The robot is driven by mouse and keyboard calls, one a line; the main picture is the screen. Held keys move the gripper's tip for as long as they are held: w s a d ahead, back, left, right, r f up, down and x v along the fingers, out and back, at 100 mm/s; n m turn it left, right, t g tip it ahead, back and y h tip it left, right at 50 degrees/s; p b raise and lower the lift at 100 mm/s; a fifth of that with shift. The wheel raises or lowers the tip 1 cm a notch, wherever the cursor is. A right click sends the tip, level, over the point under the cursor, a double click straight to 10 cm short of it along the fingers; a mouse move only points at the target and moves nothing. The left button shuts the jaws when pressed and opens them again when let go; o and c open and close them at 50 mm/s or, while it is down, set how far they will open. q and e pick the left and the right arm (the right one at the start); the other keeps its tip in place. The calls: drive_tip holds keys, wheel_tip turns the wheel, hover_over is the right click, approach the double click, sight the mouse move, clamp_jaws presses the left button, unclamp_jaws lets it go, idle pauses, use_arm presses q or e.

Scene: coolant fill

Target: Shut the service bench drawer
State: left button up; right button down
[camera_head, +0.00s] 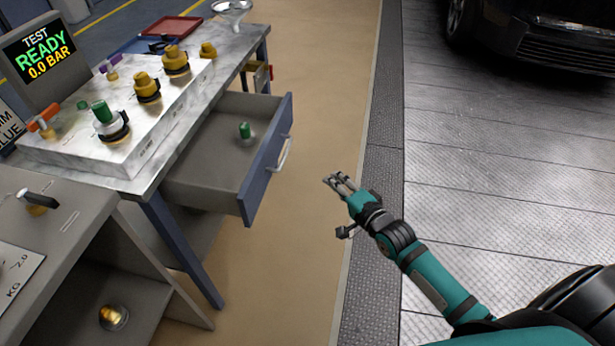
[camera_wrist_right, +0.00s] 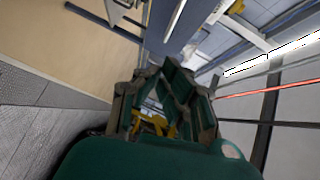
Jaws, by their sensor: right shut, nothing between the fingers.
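The service bench drawer (camera_head: 208,167) is pulled out from under the bench top. Its blue front (camera_head: 268,160) has a pale bar handle (camera_head: 284,154) on the outside. A small green-topped fitting (camera_head: 245,131) stands inside the drawer. My right gripper (camera_head: 338,182) is shut and empty, in the air to the right of the drawer front and apart from the handle. In the right wrist view my right gripper (camera_wrist_right: 172,95) fills the middle, with a blue panel beyond it that may be the drawer front. My left gripper is in neither view.
The bench top (camera_head: 225,65) carries a block with yellow and green fittings, a red tray (camera_head: 172,27) and a screen (camera_head: 38,55). A grey cabinet (camera_head: 70,225) stands at the left. A dark car (camera_head: 540,35) is at the upper right. The tan floor by the drawer is clear.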

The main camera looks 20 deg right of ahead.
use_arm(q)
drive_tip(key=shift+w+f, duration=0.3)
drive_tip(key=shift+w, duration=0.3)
use_arm(e)
drive_tip(key=a+x, duration=0.3)
drive_tip(key=x, duration=1)
drive_tip(key=shift+s, duration=0.3)
drive_tip(key=shift+a, duration=0.1)
